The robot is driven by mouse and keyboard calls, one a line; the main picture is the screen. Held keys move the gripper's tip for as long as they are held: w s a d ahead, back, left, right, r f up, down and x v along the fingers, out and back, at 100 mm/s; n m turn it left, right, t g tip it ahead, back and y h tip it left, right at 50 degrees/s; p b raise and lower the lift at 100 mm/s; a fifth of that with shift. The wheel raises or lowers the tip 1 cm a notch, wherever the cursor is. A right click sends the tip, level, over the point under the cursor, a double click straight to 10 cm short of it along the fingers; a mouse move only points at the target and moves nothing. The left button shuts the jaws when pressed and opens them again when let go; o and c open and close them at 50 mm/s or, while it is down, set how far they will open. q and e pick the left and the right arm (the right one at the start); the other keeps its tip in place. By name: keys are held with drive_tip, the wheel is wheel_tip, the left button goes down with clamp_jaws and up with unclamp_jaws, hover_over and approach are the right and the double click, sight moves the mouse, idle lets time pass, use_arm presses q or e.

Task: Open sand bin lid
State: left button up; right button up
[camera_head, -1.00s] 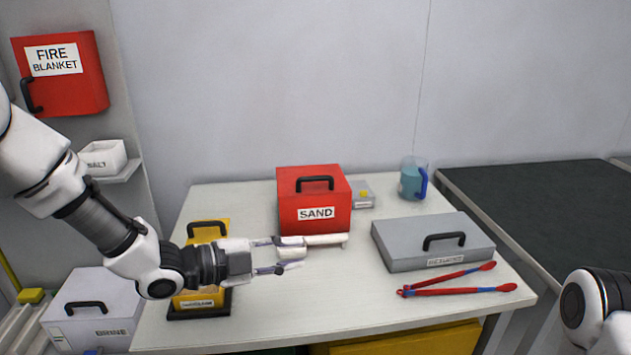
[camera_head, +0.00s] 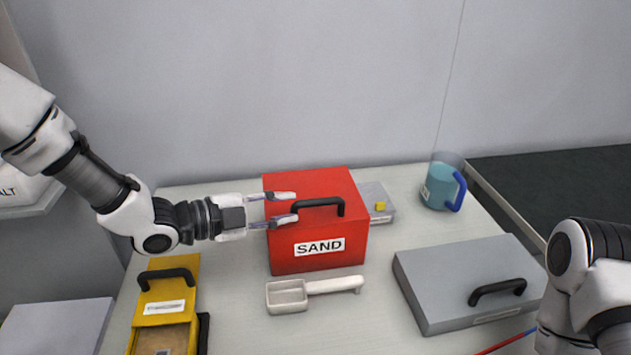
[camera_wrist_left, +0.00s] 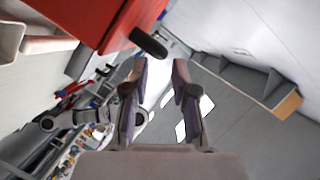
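The red sand bin (camera_head: 318,255) stands on the white table with its lid shut. Its black handle (camera_head: 318,203) is on the lid's front part. My left gripper (camera_head: 283,207) is open at the lid's left side, its fingers pointing right toward the handle. In the left wrist view the open fingers (camera_wrist_left: 158,75) show with nothing between them, and the handle (camera_wrist_left: 148,42) is just ahead, to the left of the fingers. The red bin (camera_wrist_left: 95,22) fills the upper left there. My right arm shows at the right edge of the head view, but its gripper is out of view.
A white scoop (camera_head: 290,297) lies in front of the bin. A yellow box (camera_head: 165,310) is at the front left. A grey case (camera_head: 465,270) lies to the right. A blue-handled jug (camera_head: 440,185) and a small grey box (camera_head: 378,200) stand behind.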

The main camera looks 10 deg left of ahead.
sight(309, 204)
use_arm(q)
drive_tip(key=shift+w+d, duration=0.3)
drive_tip(key=shift+d, duration=0.2)
drive_tip(key=x, duration=0.6)
drive_tip(key=shift+w+d, duration=0.15)
drive_tip(key=shift+d, duration=0.05)
clamp_jaws()
